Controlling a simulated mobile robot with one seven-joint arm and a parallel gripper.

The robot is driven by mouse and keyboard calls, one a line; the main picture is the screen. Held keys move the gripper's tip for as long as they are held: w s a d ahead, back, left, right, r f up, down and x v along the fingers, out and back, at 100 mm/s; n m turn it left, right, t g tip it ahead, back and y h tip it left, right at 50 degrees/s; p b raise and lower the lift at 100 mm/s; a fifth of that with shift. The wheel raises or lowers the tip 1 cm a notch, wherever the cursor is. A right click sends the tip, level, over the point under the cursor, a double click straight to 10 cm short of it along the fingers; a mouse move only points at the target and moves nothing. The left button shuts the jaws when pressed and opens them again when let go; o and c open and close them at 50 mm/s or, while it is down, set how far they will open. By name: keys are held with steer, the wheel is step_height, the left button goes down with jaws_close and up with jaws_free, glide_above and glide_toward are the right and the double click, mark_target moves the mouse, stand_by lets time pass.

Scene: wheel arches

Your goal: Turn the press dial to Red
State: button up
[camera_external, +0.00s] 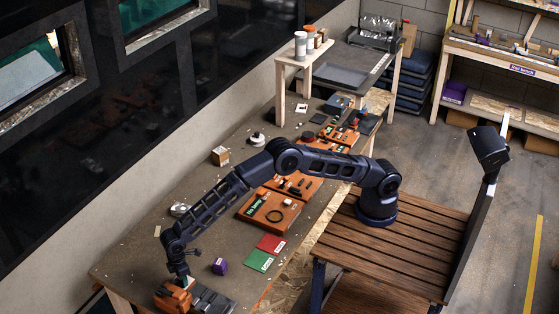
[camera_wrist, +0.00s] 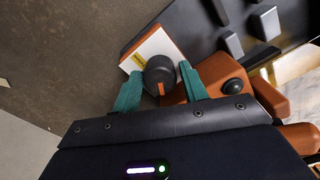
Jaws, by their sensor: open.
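The press (camera_external: 172,299) is an orange and dark machine at the near front end of the bench, partly cut off by the lower edge of the external view. In the wrist view its dial (camera_wrist: 160,72) is a round dark knob with an orange mark on the side facing me. The dial sits by a white plate (camera_wrist: 150,48) with a yellow label. My gripper (camera_wrist: 158,79) is open, with one teal finger on each side of the dial. I cannot tell whether the fingers touch it. In the external view my gripper (camera_external: 184,279) is at the press.
An orange part with a black round knob (camera_wrist: 233,87) lies right of the right finger. A purple cube (camera_external: 220,266), a green card (camera_external: 260,261) and a red card (camera_external: 271,243) lie right of the press. An orange board (camera_external: 262,218) lies farther back.

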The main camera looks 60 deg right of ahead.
step_height(320, 180, up, 10)
stand_by(0.5)
steer(key=shift+r, duration=0.1)
